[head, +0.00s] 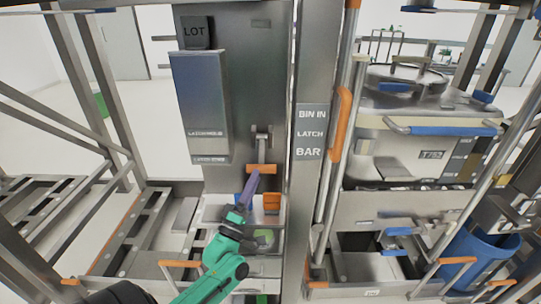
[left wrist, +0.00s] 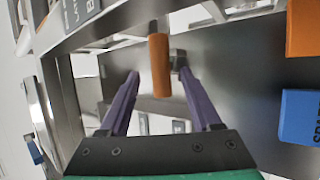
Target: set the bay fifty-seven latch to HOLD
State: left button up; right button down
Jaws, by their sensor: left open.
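A grey latch lever (head: 262,140) with an orange grip (head: 261,169) is mounted on the steel panel left of the "BIN IN LATCH BAR" post. I cannot read a bay number or a HOLD mark. My left gripper (head: 254,178), with purple fingers on a green arm, is just below the orange grip. In the left wrist view the fingers (left wrist: 158,76) are open, and an orange grip (left wrist: 160,65) appears between them in the picture. I cannot tell whether they touch it or how deep it sits. My right gripper is not in view.
The post with the latch bar label (head: 309,132) stands just right. A steel lidded bin (head: 400,150) sits in the right bay. Below the lever is a shelf with an orange block (head: 272,203). A blue tub (head: 480,255) stands at lower right. Steel frames flank the left.

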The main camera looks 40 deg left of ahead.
aim_at(263, 164)
pick_arm(q)
jog(key=x, duration=0.3)
jog(key=p+x, duration=0.1)
jog(key=x, duration=0.2)
jog(key=shift+w+d+r, duration=0.15)
jog(key=shift+w+d, duration=0.05)
jog(key=shift+w, duration=0.15)
jog(key=shift+w+a+r, duration=0.15)
jog(key=shift+w+a, duration=0.05)
jog(key=shift+w, duration=0.2)
grip_shut()
dwell(0.5)
